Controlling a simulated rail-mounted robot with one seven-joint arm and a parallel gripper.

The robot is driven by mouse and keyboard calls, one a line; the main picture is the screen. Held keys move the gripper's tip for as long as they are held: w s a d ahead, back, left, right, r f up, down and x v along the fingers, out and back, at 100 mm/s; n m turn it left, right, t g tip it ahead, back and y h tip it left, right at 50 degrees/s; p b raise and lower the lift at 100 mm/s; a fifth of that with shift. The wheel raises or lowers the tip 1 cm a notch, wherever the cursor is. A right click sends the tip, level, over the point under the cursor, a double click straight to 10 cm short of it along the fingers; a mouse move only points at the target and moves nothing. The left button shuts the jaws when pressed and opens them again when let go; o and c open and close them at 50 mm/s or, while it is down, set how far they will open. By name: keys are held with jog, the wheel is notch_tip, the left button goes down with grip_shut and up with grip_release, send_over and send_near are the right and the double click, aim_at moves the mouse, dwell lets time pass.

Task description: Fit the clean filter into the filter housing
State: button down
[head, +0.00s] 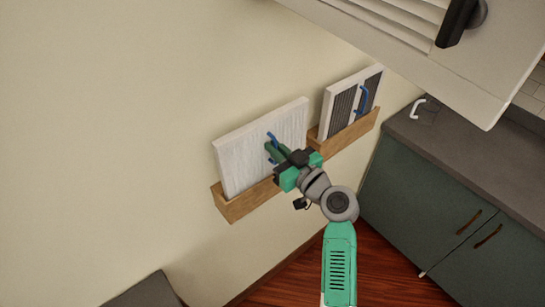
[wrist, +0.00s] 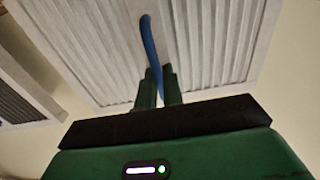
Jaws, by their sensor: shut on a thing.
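The clean filter (head: 255,140) is a white pleated panel standing in a wooden wall holder at the centre of the head view. It fills the top of the wrist view (wrist: 215,40). My gripper (head: 271,152) is shut on the filter's blue handle (head: 271,135), and the green fingers (wrist: 160,85) pinch this handle in the wrist view. The filter housing (head: 440,50) appears to be the white unit with a louvred front and a black handle (head: 460,22) at the top right. Its inside is hidden.
A dark grey filter (head: 344,108) with a blue handle stands in a second wooden holder (head: 360,127) just to the right. The clean filter's holder (head: 245,202) is on the wall. A green cabinet (head: 430,200) with a dark top is at the right.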

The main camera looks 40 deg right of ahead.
jog(key=shift+r+p, duration=2.85)
jog(key=shift+r, duration=2.95)
jog(key=s, duration=0.6)
jog(key=shift+r, duration=0.45)
jog(key=shift+a, duration=0.1)
